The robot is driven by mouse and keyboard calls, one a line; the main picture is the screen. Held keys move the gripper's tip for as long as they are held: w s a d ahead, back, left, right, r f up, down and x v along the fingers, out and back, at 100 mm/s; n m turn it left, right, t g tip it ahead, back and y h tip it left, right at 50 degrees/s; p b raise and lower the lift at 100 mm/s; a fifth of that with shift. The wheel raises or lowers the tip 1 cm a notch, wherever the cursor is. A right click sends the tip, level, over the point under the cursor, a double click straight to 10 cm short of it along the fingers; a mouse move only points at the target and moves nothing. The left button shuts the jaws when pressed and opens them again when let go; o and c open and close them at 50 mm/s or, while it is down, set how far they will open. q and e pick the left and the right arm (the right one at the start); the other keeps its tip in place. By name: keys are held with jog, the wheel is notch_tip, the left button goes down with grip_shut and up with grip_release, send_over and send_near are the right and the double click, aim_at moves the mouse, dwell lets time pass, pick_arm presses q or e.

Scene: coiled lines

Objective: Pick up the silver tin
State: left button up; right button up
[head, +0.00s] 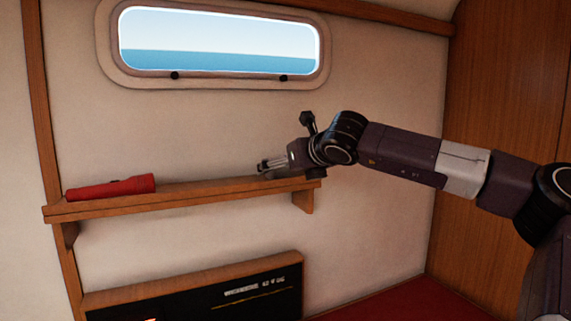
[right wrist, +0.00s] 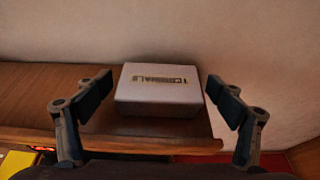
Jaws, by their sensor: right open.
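The silver tin (right wrist: 158,91) is a pale grey box with dark lettering. In the right wrist view it sits on the wooden shelf (right wrist: 40,88), near the shelf's end. My right gripper (right wrist: 158,88) is open, with one finger on each side of the tin and a gap on both sides. In the head view my right gripper (head: 262,165) is just above the right end of the shelf (head: 200,193) and largely hides the tin there. My left gripper is in neither view.
A red flashlight (head: 110,188) lies at the left end of the shelf, well away from the gripper. The cabin wall is close behind the shelf, with a window (head: 220,42) above. A dark panel (head: 200,295) is below, and a red surface (head: 390,302) is at lower right.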

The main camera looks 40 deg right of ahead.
jog(key=shift+w, duration=0.15)
jog(key=c, duration=1.4)
jog(key=shift+o, duration=0.2)
